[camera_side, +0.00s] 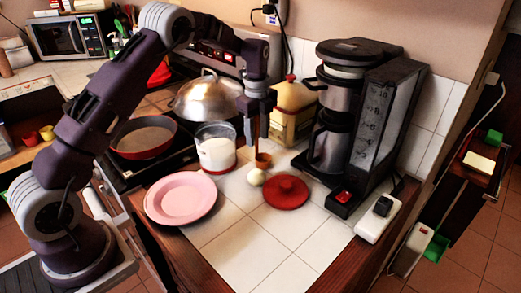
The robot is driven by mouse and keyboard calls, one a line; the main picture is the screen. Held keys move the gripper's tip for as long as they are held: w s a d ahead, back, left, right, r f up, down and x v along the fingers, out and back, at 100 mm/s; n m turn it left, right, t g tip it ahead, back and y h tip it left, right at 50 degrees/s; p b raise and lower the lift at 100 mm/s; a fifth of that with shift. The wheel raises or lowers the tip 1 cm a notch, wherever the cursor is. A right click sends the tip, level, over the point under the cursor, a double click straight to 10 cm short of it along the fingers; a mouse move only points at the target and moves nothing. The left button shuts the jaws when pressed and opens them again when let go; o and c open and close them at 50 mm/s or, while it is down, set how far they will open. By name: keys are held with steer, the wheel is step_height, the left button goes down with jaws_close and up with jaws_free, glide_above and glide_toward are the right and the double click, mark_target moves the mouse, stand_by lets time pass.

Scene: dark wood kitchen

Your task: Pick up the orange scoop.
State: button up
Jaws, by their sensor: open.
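The small orange scoop (262,160) is on the white tiled counter (262,243), just behind a small pale round object (256,177). My gripper (257,138) points down from above with its fingers apart, right over the scoop. The fingertips are close to its top; I cannot tell whether they touch it or stand around it. The scoop is small here, and its exact shape and handle are hard to make out.
A red lid (286,191) lies right of the scoop. A pink plate (181,199) and a white-filled pot (216,150) are to the left. A yellow container (293,108) and a coffee machine (336,110) stand behind and right. The front tiles are clear.

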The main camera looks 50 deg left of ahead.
steer(key=shift+f, duration=0.3)
jaws_close()
step_height(320, 180, up, 10)
steer(key=shift+r, duration=0.1)
